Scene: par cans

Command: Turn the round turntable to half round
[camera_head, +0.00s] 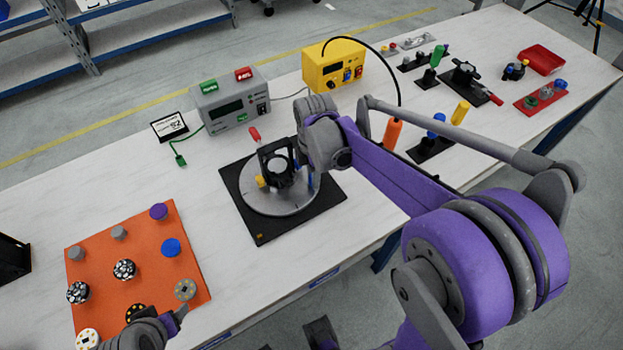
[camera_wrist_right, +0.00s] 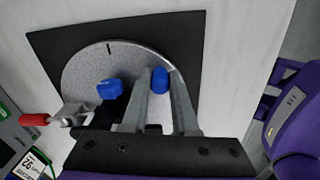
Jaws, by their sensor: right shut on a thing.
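The round turntable (camera_head: 283,207) is a grey disc on a black square plate (camera_head: 245,222); it also shows in the right wrist view (camera_wrist_right: 85,77), with a short black mark near its rim. A black ring mount, a yellow knob (camera_head: 262,182) and blue knobs sit on the disc. My right gripper (camera_wrist_right: 162,82) is shut on a blue-topped post (camera_wrist_right: 160,77) near the disc's edge. In the head view my right gripper (camera_head: 315,178) is mostly hidden by its wrist. My left gripper (camera_head: 180,314) is by the orange board's lower edge; its jaws are unclear.
A red-handled clamp (camera_wrist_right: 62,118) is beside the disc. The orange board (camera_head: 142,250) with several round pieces lies left. Grey (camera_head: 228,105) and yellow (camera_head: 333,68) instrument boxes stand behind. Several fixtures and a red tray (camera_head: 541,60) are at right.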

